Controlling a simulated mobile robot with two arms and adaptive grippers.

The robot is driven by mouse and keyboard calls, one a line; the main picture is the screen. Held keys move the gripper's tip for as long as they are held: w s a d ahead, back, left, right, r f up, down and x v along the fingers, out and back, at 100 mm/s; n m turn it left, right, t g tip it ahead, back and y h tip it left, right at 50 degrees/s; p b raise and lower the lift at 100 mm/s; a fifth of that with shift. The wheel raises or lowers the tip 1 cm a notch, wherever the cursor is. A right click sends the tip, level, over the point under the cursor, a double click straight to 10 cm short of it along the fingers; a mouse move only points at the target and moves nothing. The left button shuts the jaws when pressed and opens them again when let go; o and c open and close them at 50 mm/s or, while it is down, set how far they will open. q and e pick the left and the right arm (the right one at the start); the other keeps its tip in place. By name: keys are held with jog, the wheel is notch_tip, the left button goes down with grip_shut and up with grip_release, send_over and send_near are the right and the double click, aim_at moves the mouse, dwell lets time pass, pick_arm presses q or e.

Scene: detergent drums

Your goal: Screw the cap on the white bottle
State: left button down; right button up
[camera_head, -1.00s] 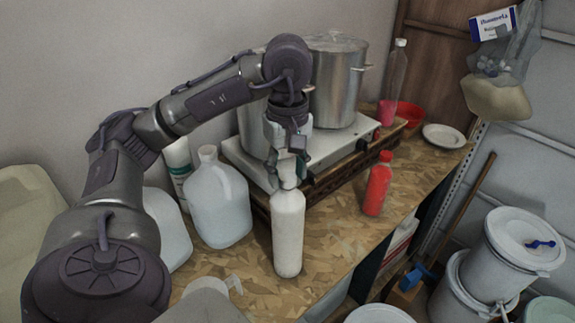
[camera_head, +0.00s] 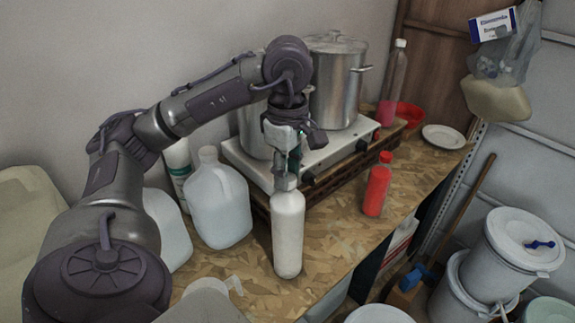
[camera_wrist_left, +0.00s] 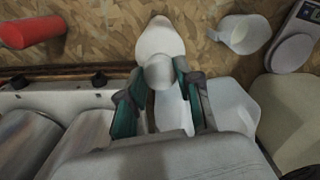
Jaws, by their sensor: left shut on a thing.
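The white bottle (camera_head: 288,235) stands upright near the front of the wooden worktop. Its cap (camera_head: 286,183) is white and sits at the top of the neck. My left gripper (camera_head: 289,172) points down from above and is shut on the cap. In the left wrist view the round cap (camera_wrist_left: 159,72) lies between the green-padded fingers (camera_wrist_left: 158,80), with the bottle's white body (camera_wrist_left: 160,38) beyond it. Whether the thread is engaged cannot be seen. My right gripper is not in view.
A translucent jug (camera_head: 220,205) stands just left of the bottle. The stove (camera_head: 325,155) with metal pots (camera_head: 338,85) is behind. A red bottle (camera_head: 376,190) stands to the right. White buckets (camera_head: 510,245) are on the floor at right. Worktop right of the bottle is clear.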

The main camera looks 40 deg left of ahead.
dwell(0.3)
pick_arm(q)
jog(key=m, duration=0.4)
jog(key=shift+f, duration=0.1)
jog(key=shift+c, duration=1.6)
grip_release()
jog(key=shift+m, duration=0.3)
notch_tip(320, 180, up, 3)
jog(key=shift+f+p, duration=0.1)
jog(key=shift+p, duration=1.05)
jog(key=shift+r+p, duration=0.85)
jog(key=shift+r, duration=1.8)
